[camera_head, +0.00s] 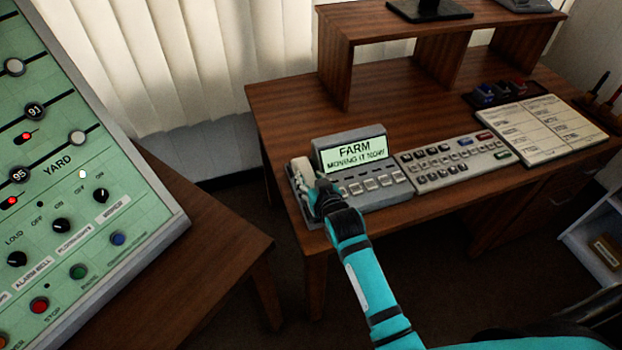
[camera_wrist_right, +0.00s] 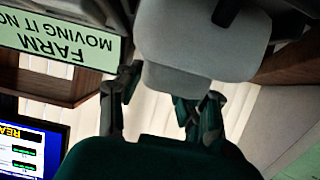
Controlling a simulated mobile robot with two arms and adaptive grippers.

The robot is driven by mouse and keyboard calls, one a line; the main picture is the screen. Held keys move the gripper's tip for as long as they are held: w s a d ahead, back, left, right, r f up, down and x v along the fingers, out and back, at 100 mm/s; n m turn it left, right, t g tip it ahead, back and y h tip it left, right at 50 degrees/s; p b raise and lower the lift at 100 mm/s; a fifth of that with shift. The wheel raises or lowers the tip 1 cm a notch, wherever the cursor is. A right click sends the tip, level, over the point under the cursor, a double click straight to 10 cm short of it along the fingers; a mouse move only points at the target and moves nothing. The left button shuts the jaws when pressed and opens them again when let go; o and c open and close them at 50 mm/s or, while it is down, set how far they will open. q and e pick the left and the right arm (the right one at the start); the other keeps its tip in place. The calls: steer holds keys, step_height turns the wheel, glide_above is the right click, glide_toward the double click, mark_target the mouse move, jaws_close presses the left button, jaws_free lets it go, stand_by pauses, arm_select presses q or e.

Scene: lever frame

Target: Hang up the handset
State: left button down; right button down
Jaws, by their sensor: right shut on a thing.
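The pale handset (camera_head: 303,172) is at the left side of the desk phone (camera_head: 372,187), whose lit screen reads "FARM MOVING IT NOW". My right gripper (camera_head: 322,187) is at the handset, and its arm reaches in from below. In the right wrist view, the handset (camera_wrist_right: 195,45) is large at the top, between the dark fingers of my right gripper (camera_wrist_right: 160,100), which is shut on it. Whether the handset rests fully in its cradle cannot be told, as the gripper hides part of it. My left gripper is not in view.
The wooden desk (camera_head: 285,95) also holds a keypad panel (camera_head: 455,160) and a paper chart (camera_head: 545,130) to the right of the phone. A shelf riser (camera_head: 400,22) stands behind. A green control panel (camera_head: 70,190) slopes at the left. A gap of floor separates the two tables.

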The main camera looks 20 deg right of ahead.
steer(key=shift+f, duration=0.2)
stand_by(0.6)
steer(key=c, duration=0.8)
jaws_free()
steer(key=shift+o, duration=0.2)
steer(key=v, duration=1.2)
